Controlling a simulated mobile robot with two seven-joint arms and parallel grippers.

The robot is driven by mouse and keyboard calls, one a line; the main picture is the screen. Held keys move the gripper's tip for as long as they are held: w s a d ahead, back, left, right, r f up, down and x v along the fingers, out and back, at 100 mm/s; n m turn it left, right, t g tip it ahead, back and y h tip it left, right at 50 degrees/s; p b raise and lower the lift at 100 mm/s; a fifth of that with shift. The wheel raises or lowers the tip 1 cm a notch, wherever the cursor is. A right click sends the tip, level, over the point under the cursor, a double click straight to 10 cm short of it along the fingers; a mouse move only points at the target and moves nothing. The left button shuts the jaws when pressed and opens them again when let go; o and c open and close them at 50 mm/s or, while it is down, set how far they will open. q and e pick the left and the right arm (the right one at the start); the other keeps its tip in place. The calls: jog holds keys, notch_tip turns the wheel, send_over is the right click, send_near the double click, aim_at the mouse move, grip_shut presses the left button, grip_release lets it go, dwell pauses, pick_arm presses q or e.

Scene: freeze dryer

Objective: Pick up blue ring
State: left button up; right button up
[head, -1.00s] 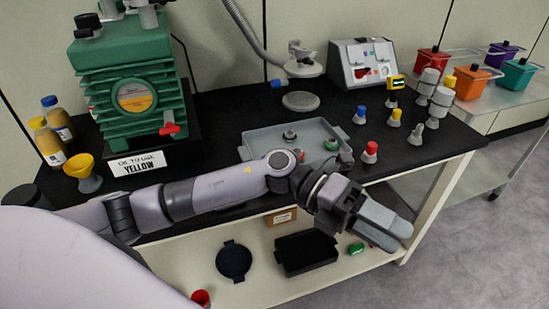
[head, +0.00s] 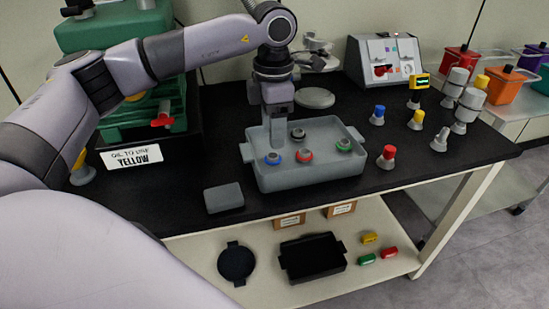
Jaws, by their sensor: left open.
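The blue ring (head: 273,158) lies at the left of the grey tray (head: 312,179) on the black bench top, around a small grey part. Also in the tray are a red ring (head: 305,156), a green ring (head: 344,146) and a dark grey one (head: 298,134). My left gripper (head: 277,140) points straight down over the tray's left part, just behind the blue ring in the picture. It is open; its fingers overlap in this view, so the gap hardly shows. I see nothing held in it. I cannot tell its exact height above the ring. My right gripper is not in view.
A grey block (head: 224,197) lies left of the tray. Several coloured-cap fittings, such as a red one (head: 388,156), stand to the right. A green pump (head: 110,40) stands back left behind my arm, and a control box (head: 385,62) back right.

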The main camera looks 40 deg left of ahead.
aim_at(273, 155)
pick_arm(q)
jog(key=f, duration=0.6)
jog(key=shift+s, duration=0.25)
jog(key=c, duration=0.9)
